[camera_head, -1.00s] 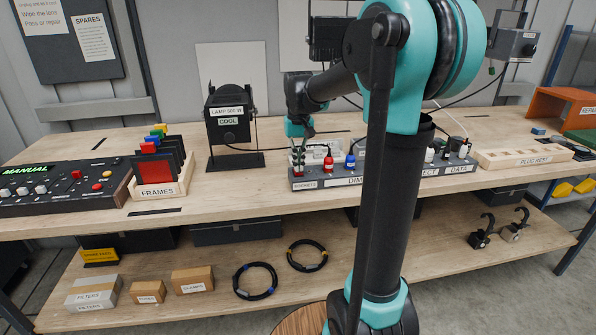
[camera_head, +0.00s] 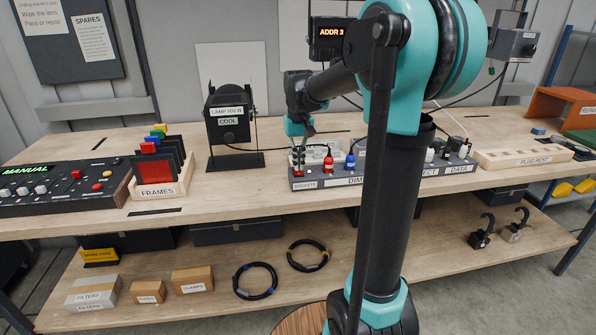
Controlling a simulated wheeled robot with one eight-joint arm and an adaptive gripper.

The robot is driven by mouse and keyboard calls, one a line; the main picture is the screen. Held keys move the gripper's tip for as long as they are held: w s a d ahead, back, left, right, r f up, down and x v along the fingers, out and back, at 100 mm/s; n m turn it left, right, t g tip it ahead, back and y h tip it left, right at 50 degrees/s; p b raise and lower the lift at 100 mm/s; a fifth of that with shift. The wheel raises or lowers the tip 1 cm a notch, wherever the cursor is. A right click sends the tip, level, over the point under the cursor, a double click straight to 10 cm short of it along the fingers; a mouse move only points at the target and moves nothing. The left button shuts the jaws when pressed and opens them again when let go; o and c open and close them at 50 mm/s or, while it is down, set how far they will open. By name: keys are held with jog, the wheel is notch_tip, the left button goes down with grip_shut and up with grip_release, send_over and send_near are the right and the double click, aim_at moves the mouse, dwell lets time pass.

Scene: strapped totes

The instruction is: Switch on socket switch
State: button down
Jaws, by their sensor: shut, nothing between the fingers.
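The socket switch is a small reddish spot (camera_head: 299,173) at the left end of the long grey socket strip (camera_head: 312,184), by the "SOCKETS" label. My gripper (camera_head: 299,162) points down right over that spot, its fingertips together and empty. The tips are at or just above the switch; I cannot tell whether they touch. The fingers partly hide the switch, so its exact position is unclear. A red plug (camera_head: 328,162) and a blue plug (camera_head: 350,161) stand in the strip to the right of my gripper.
A black display box (camera_head: 326,38) behind shows lit orange "ADDR 3". The black lamp (camera_head: 229,122) stands left of the gripper, then the frames rack (camera_head: 160,191) and a control desk (camera_head: 62,191). My arm hides the strip's middle.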

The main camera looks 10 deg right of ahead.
aim_at(299, 173)
jog(key=shift+r, duration=2.9)
